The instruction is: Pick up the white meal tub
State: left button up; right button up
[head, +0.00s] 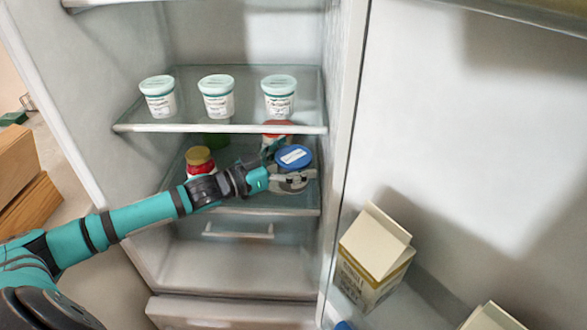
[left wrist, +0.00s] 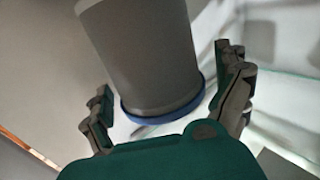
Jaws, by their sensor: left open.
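A tub with a blue lid and a pale label on top (head: 293,157) stands on the fridge's middle shelf, at the right; I take it as the meal tub. In the left wrist view its plain body (left wrist: 140,50) looks grey in shade, with the blue rim toward my palm. My left gripper (head: 291,180) is open, with its fingers on either side of the tub. In the wrist view there is a gap at the left finger (left wrist: 103,105); contact at the right finger (left wrist: 232,85) is unclear. My right gripper is in neither view.
A red jar with a gold lid (head: 200,162) stands left on the same shelf, close to my arm. A red-topped item (head: 278,128) is behind the tub. Three white cups (head: 217,97) line the glass shelf above. A carton (head: 374,258) stands in the door.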

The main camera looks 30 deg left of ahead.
pick_arm(q)
jog(key=c, duration=1.4)
jog(key=shift+r, duration=0.1)
jog(key=shift+c, duration=0.4)
jog(key=shift+r, duration=0.1)
